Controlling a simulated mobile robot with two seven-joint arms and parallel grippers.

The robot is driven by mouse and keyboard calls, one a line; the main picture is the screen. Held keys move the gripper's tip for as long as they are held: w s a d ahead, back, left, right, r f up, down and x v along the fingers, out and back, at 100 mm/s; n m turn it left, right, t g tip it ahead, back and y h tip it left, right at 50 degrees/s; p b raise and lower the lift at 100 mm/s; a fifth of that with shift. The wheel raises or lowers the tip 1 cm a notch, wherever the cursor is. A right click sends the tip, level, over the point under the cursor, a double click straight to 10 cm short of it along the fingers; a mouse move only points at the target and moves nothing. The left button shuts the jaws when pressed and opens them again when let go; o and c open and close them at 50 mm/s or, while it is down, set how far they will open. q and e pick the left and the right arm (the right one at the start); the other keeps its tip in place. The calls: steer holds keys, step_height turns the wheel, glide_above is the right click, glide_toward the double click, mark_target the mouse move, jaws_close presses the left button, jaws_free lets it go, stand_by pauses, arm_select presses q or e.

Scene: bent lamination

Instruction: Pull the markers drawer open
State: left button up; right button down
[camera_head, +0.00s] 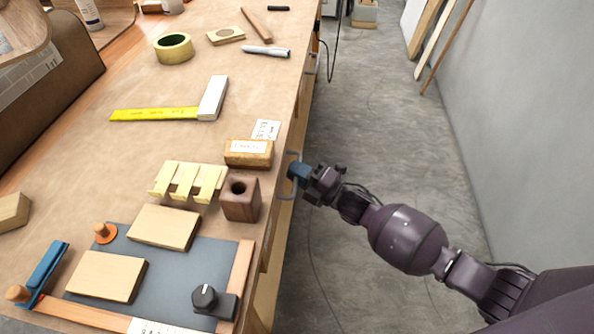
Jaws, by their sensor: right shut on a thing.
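My right gripper (300,172) is at the right side of the workbench, shut on a grey bar handle (292,190) of a drawer. The fingertips cover the middle of the handle; its two ends show. The drawer front lies under the bench edge and is seen almost edge-on. No gap above it is clear in this view. I cannot read a markers label on it. My left gripper is not in view.
The workbench (150,140) holds a brown block with a hole (240,198), a labelled wooden block (249,153), a yellow-bladed square (155,114), tape (174,48) and a marker (265,51). Grey floor (390,150) is clear between bench and wall.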

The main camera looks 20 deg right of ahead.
steer(key=s+d, duration=0.5)
steer(key=d, duration=0.7)
steer(key=s+d, duration=0.5)
steer(key=d, duration=0.7)
steer(key=c, duration=1.2)
jaws_free()
steer(key=shift+s, duration=0.1)
